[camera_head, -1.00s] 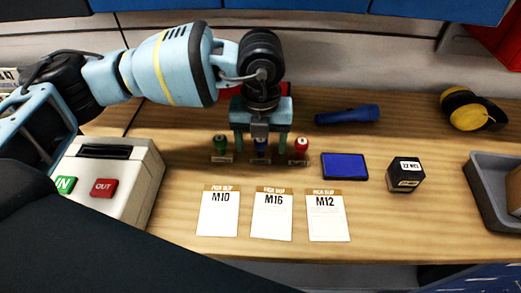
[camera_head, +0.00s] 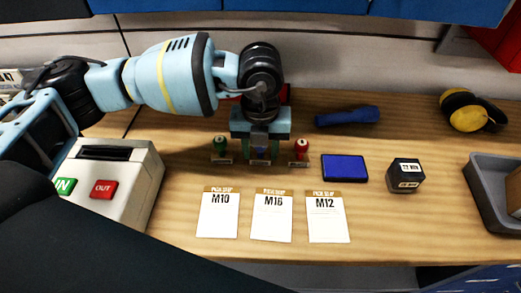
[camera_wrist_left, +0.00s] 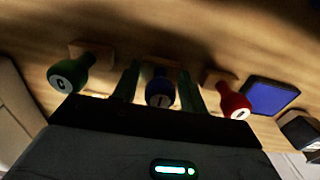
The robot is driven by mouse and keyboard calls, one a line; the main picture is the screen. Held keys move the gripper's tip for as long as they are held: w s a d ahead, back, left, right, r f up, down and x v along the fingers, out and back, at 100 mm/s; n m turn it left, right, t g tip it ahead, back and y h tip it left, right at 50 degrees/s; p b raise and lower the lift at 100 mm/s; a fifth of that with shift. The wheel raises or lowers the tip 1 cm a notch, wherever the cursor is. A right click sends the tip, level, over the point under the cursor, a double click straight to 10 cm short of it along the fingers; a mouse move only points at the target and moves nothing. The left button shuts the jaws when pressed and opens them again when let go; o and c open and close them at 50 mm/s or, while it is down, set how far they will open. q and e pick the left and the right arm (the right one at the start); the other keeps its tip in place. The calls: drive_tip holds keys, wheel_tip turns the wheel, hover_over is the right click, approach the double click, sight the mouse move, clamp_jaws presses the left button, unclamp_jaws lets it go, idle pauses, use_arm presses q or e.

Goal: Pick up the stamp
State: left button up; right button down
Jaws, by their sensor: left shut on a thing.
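Three stamps stand in a row on the wooden bench: a green one (camera_head: 221,147) at left, a blue one (camera_head: 260,154) in the middle and a red one (camera_head: 301,147) at right. My left gripper (camera_head: 261,150) points down over the middle and is shut on the blue stamp, whose top is partly hidden by the gripper. In the left wrist view the blue stamp (camera_wrist_left: 160,90) sits between the two fingers, with the green stamp (camera_wrist_left: 68,75) and red stamp (camera_wrist_left: 233,104) on either side. My right gripper is not in view.
A blue ink pad (camera_head: 344,168) and a dark block (camera_head: 405,175) lie to the right. Paper slips M10 (camera_head: 218,215), M16 (camera_head: 271,218) and M12 (camera_head: 327,218) lie in front. A time-clock box (camera_head: 120,175) stands left; a blue flashlight (camera_head: 347,116) lies behind.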

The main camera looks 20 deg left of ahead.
use_arm(q)
drive_tip(key=shift+r, duration=0.1)
drive_tip(key=shift+r, duration=0.5)
wheel_tip(320, 180, up, 2)
drive_tip(key=shift+s+d+r, duration=0.2)
drive_tip(key=shift+d, duration=0.5)
drive_tip(key=s+d, duration=0.1)
drive_tip(key=d, duration=0.3)
drive_tip(key=s+d+r+b, duration=0.1)
drive_tip(key=d, duration=0.4)
drive_tip(key=s+d+b, duration=0.1)
drive_tip(key=d, duration=0.4)
drive_tip(key=shift+d+r, duration=0.15)
drive_tip(key=shift+r, duration=0.1)
drive_tip(key=o, duration=0.4)
drive_tip(key=shift+c, duration=1)
